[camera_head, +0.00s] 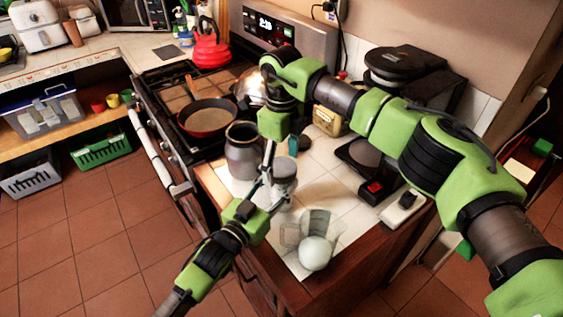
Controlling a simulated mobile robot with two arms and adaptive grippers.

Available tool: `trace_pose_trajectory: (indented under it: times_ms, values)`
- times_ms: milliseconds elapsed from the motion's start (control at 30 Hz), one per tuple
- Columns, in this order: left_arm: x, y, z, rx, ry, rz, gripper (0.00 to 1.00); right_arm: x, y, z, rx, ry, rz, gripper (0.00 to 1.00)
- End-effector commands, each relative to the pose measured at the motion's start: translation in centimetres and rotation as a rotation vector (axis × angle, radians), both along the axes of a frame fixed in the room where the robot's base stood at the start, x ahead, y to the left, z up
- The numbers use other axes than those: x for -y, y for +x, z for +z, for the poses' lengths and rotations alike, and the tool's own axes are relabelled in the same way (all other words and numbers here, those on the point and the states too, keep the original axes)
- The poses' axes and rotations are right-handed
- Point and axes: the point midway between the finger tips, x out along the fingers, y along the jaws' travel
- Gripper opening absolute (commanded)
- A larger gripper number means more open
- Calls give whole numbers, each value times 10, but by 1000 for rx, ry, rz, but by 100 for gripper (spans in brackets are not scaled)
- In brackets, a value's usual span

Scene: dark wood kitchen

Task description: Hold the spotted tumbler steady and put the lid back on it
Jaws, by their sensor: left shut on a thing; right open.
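A small grey, round container (284,184), which looks like the tumbler, stands on the white tiled counter. Its spots cannot be made out at this size. My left gripper (268,189) reaches in from the lower left and is shut on its left side. A paler grey round top (285,165) shows on the container; I cannot tell whether this is the lid or the rim. My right gripper (270,158) points down from above, open, just up and left of the container. Its fingers are partly lost against the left gripper and the jar behind.
A large dark metal jar (242,152) stands close behind on the left. A white ball-like object (315,253) and clear glassware (316,222) sit near the front counter edge. A black scale-like appliance (366,158) is on the right. The stove holds a red pan (207,117).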

Motion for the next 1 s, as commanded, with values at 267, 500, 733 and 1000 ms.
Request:
trace_pose_trajectory:
  times_ms: [267, 500, 733, 1000]
  values:
    - [0, 0, 1, 2, -1, 0, 0, 0, 1, 23, 3, 1, 0, 73]
    - [0, 0, 1, 2, -1, 0, 0, -1, 1, 74, 4, 0, 0, 73]
    - [0, 0, 1, 2, -1, 0, 0, 0, 1, 110, 1, 0, 0, 73]
    - [0, 0, 1, 2, -1, 0, 0, 0, 1, 120, 0, 0, 0, 73]
